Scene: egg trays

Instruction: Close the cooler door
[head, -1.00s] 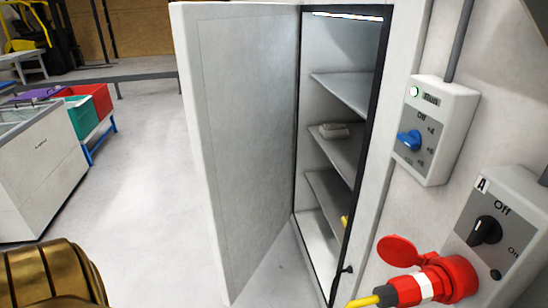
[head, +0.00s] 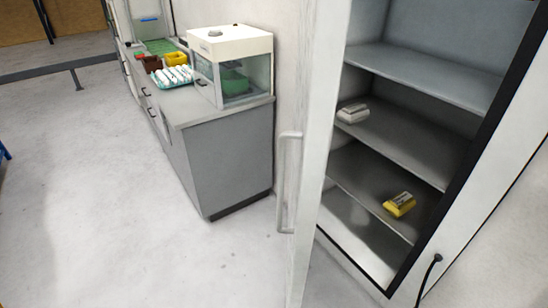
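The cooler door (head: 318,130) stands open, seen almost edge-on in the middle of the head view. A long upright handle (head: 286,182) is on its outer face, on the left side. The cooler's inside shows to the right, with grey shelves (head: 430,70). A white carton (head: 352,113) lies on one shelf and a yellow carton (head: 399,204) on a lower one. Neither of my grippers shows in the head view, so their state is hidden.
A grey counter (head: 222,165) stands left of the door, with a glass-fronted white box (head: 232,62), a tray of eggs (head: 172,76) and small bins on it. A low rail (head: 40,72) runs at the far left. The floor (head: 110,200) in front is clear.

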